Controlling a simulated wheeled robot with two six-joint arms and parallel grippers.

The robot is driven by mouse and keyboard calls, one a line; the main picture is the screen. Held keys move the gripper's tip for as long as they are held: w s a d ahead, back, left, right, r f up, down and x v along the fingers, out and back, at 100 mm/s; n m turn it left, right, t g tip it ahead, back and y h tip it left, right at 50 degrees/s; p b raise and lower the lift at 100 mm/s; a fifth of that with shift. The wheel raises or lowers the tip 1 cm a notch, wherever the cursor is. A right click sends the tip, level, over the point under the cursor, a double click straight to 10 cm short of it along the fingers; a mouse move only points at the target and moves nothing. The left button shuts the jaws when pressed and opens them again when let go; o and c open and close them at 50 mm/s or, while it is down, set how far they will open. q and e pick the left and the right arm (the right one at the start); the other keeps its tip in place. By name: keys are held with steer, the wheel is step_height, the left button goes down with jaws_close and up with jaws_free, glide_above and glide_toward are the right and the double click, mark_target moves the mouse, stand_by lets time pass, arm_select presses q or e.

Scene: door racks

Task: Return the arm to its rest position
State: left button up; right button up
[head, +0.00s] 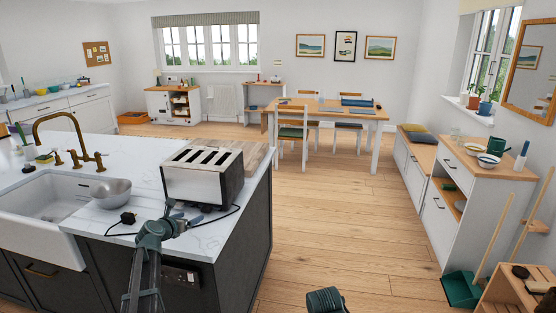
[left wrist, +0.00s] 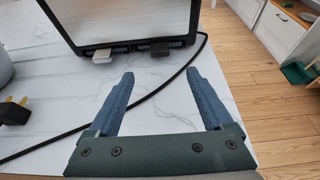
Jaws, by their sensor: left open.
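My left arm reaches up from the bottom of the head view. My left gripper (head: 186,217) is over the white marble worktop (head: 110,160), just in front of the toaster (head: 200,176). In the left wrist view the two blue fingers (left wrist: 160,75) are spread apart with nothing between them. The toaster's dark base, with two small levers (left wrist: 125,51), lies ahead of the fingertips and apart from them.
A metal bowl (head: 111,191) and a black plug (head: 128,218) with its cable lie left of the gripper. The sink (head: 45,200) is further left. Wooden floor (head: 325,220) is clear right of the island. A green dustpan (head: 462,289) stands by the right cabinet.

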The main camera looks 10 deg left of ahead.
mark_target(205, 210)
arm_select(q)
steer(key=b+x, duration=0.3)
steer(key=x, duration=0.8)
steer(key=shift+s, duration=0.1)
